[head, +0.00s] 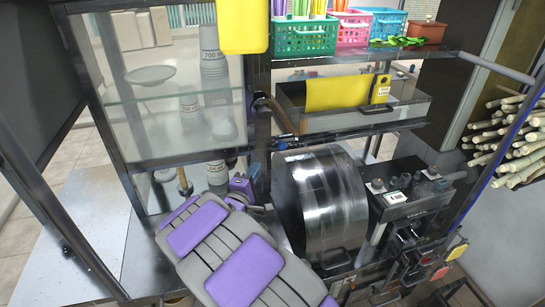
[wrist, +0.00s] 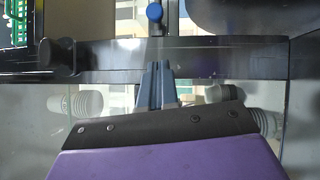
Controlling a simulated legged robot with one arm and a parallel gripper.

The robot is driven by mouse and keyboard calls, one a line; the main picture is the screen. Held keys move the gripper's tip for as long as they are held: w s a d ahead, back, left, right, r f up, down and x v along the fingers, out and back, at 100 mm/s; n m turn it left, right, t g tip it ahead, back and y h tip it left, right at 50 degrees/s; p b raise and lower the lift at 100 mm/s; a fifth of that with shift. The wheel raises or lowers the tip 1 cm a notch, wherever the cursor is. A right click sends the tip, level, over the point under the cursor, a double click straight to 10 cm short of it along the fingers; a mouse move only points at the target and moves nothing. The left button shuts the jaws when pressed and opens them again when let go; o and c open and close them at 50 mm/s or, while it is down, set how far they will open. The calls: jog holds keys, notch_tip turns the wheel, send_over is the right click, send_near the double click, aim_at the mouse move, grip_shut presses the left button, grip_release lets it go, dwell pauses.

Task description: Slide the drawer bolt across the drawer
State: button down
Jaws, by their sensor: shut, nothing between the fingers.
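The metal drawer (head: 410,112) sits under the top shelf in the head view, with a yellow sheet standing in it. I cannot clearly identify the drawer bolt. A dark knob (head: 259,99) is on the frame post just left of the drawer. In the wrist view a black round knob (wrist: 62,55) sits on a dark bar, and a blue knob (wrist: 155,12) is above the bar. My gripper (wrist: 157,68) is shut and empty, its fingertips over the bar's lower edge, right of the black knob and below the blue one. Contact cannot be told.
Glass panels (head: 170,115) fill the left of the frame, with stacked cups (head: 213,60) behind. A metal drum (head: 320,200) and a control box (head: 395,190) are below the drawer. Coloured baskets (head: 303,38) stand on the shelf above. Cane sticks (head: 515,140) are at right.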

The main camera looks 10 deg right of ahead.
jog(key=b+x, duration=0.1)
jog(key=x, duration=0.5)
jog(key=shift+s, duration=0.1)
jog(key=shift+w+d+r+b, duration=0.15)
jog(key=shift+d+b, duration=0.1)
jog(key=shift+d, duration=0.35)
jog(key=shift+w+d+r+b, duration=0.15)
jog(key=shift+d+b, duration=0.1)
jog(key=shift+d, duration=0.35)
jog(key=shift+w+d+b, duration=0.15)
jog(key=shift+d+b, duration=0.1)
jog(key=shift+d, duration=0.35)
